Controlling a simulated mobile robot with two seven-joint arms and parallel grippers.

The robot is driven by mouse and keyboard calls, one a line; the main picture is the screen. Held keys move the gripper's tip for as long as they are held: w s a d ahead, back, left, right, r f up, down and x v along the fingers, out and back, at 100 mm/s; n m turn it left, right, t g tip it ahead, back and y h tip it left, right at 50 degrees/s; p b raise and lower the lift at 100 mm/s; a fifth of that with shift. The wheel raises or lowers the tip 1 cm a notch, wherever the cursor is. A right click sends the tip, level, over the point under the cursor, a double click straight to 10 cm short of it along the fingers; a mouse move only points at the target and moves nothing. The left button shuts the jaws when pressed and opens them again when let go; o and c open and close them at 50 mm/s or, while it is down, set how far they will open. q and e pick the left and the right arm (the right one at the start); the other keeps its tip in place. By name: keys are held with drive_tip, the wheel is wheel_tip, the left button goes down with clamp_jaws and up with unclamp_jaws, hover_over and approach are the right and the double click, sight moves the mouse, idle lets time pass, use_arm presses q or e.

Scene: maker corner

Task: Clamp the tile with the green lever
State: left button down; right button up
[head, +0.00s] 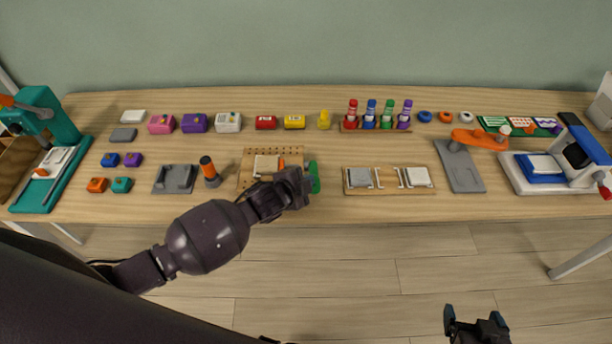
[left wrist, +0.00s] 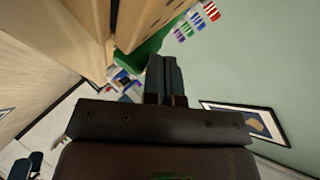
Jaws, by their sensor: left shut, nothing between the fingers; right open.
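The light tile (head: 266,165) lies on a wooden board with holes (head: 250,180) at the middle of the bench. A small orange piece shows at the tile's right edge. The green lever (head: 314,178) stands upright at the board's right side. My left gripper (head: 304,181) is shut and empty, right beside the lever on its left. In the left wrist view the green lever (left wrist: 140,55) shows just left of the shut fingers (left wrist: 163,75); I cannot tell whether they touch. My right gripper (head: 475,322) is open and empty, low in front of the bench.
A grey holder (head: 175,180) and an orange-topped tool (head: 209,172) stand left of the board. Several coloured blocks and bottles line the back. The bench front between board and tray is clear.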

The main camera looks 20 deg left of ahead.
use_arm(q)
drive_tip(key=shift+s+f, duration=0.1)
drive_tip(key=shift+f, duration=0.1)
use_arm(e)
drive_tip(key=shift+s+f, duration=0.1)
drive_tip(key=shift+s, duration=0.1)
use_arm(q)
drive_tip(key=shift+f, duration=0.1)
drive_tip(key=shift+a+r+p, duration=0.15)
drive_tip(key=shift+r+p, duration=0.35)
drive_tip(key=shift+r, duration=0.1)
drive_tip(key=shift+a+r+p, duration=0.35)
drive_tip(key=shift+r+p, duration=0.3)
drive_tip(key=shift+a+r+p, duration=0.3)
drive_tip(key=shift+r+p, duration=0.3)
drive_tip(key=shift+s+a+r+p, duration=0.1)
drive_tip(key=shift+a+r+p, duration=0.15)
drive_tip(key=shift+r+p, duration=0.05)
drive_tip(key=v, duration=0.9)
drive_tip(key=shift+s+f, duration=0.3)
drive_tip(key=shift+s, duration=0.15)
use_arm(e)
drive_tip(key=s+r, duration=0.1)
drive_tip(key=r, duration=0.1)
drive_tip(key=shift+s+a+r, duration=0.2)
drive_tip(key=shift+s+r, duration=0.1)
drive_tip(key=shift+s, duration=0.05)
